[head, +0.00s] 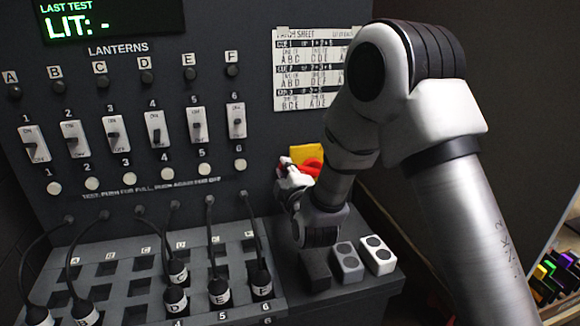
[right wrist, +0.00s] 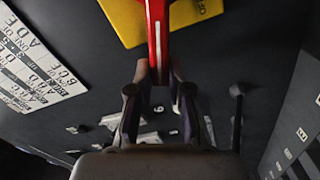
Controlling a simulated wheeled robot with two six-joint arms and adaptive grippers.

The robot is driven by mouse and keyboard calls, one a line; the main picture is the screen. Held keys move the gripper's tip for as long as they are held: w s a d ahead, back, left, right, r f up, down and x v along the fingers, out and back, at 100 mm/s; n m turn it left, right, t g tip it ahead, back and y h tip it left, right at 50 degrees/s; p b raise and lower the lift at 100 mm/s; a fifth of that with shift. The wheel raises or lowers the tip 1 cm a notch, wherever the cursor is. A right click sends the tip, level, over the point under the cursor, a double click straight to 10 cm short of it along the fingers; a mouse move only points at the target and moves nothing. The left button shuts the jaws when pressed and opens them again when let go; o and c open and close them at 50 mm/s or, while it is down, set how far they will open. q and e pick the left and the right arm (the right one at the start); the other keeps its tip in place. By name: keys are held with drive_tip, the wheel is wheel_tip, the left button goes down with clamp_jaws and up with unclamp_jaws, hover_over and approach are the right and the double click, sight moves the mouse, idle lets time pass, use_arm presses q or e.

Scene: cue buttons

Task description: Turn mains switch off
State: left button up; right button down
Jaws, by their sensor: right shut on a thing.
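The mains switch is a yellow plate (head: 302,152) with a red handle (head: 312,167), on the dark panel right of the lantern switches. My right gripper (head: 292,178) is at the switch, its arm coming in from the right and covering part of it. In the right wrist view the red handle (right wrist: 158,42) runs down between the fingertips (right wrist: 160,88), which are shut on it. The yellow plate (right wrist: 126,24) is behind it, with a label at its right that seems to read OFF. My left gripper is out of view.
A patch sheet (head: 306,68) hangs above the switch. Several numbered toggle switches (head: 157,129) and round buttons (head: 92,184) are to the left. Cabled plugs (head: 221,289) stand in the sloped socket board below.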

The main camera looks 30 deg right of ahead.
drive_tip(key=shift+w+a+f+n+b, duration=0.1)
drive_tip(key=shift+f+n+b, duration=0.2)
drive_tip(key=shift+f+n, duration=0.5)
drive_tip(key=shift+w+a+f+n+b, duration=0.1)
drive_tip(key=shift+f+n+b, duration=0.25)
drive_tip(key=shift+n, duration=0.85)
drive_tip(key=c, duration=1.2)
unclamp_jaws()
drive_tip(key=shift+f, duration=0.1)
drive_tip(key=shift+o, duration=0.6)
drive_tip(key=shift+d+f, duration=0.2)
drive_tip(key=v, duration=0.7)
drive_tip(key=shift+s, duration=0.15)
